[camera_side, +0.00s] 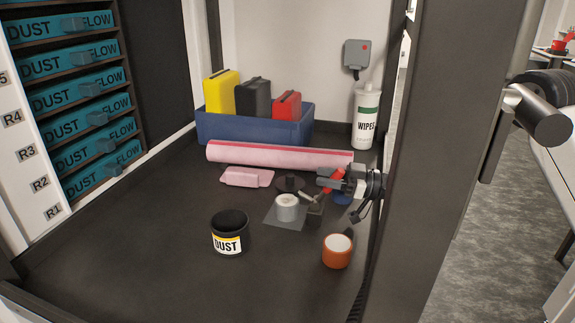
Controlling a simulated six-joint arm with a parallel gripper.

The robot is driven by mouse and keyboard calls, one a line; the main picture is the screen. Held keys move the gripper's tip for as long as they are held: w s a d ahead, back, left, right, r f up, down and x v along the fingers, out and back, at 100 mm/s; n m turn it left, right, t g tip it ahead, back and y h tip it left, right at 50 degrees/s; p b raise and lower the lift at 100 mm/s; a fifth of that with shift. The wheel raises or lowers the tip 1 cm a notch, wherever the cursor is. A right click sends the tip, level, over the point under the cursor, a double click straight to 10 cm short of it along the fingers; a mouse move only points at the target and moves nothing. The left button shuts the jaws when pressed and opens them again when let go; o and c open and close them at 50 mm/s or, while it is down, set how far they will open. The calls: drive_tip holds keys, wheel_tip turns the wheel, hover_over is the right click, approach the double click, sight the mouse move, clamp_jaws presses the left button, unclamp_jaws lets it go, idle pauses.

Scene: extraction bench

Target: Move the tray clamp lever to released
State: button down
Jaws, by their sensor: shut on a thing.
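The tray clamp (314,212) is a small dark block at the right edge of a flat grey tray (272,219). A light cylinder (287,206) stands on the tray. The clamp's lever shows a red handle (334,175), raised above the block. My gripper (326,181) reaches in from the right, behind the dark post, and is shut on the lever's red part. The fingers partly cover the lever, so its exact angle is hard to tell.
A black DUST cup (229,234) and an orange cup (337,252) stand in front. A pink roll (280,154), a pink cloth (246,177) and a blue bin (220,130) lie behind. A wipes canister (366,118) stands at the back right. The front left bench is clear.

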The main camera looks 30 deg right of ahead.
drive_tip(key=shift+c, duration=1.8)
unclamp_jaws()
drive_tip(key=shift+s+d, duration=0.1)
drive_tip(key=shift+v, duration=0.9)
drive_tip(key=shift+s+d+f, duration=0.1)
drive_tip(key=shift+s+d, duration=0.15)
drive_tip(key=shift+d, duration=0.15)
wheel_tip(320, 180, up, 5)
drive_tip(key=shift+r, duration=1)
drive_tip(key=shift+c, duration=0.2)
